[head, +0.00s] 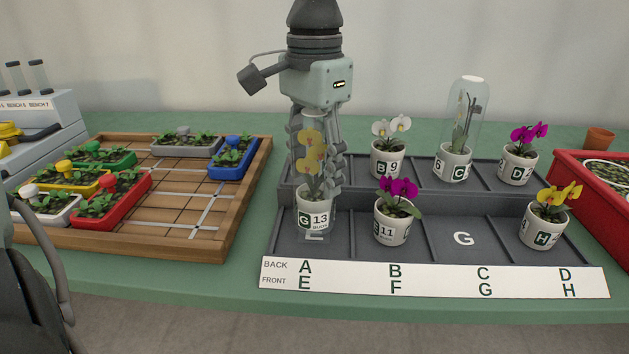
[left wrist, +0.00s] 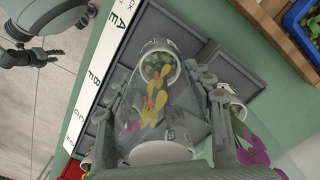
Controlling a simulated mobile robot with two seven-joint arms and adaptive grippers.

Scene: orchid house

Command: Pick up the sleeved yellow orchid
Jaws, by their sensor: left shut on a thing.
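The sleeved yellow orchid (head: 311,165) stands upright in a white pot marked G 13 (head: 315,211), inside a clear sleeve. My left gripper (head: 318,150) comes down from above and is shut around the sleeve. The pot is over compartment E, with part of the floor letter showing below it; it looks slightly raised. In the left wrist view, the pebble-filled pot (left wrist: 158,66) and yellow blooms (left wrist: 153,107) show through the sleeve between the fingers. My right gripper (left wrist: 40,57) is at the upper left there; its jaws are unclear.
The dark rack (head: 350,243) also holds a magenta orchid (head: 396,212) at F, an unsleeved yellow orchid (head: 548,216) at H, and several orchids behind, one sleeved (head: 461,130). Compartment G is empty. A wooden tray (head: 232,218) is left; a red bin (head: 601,210) is right.

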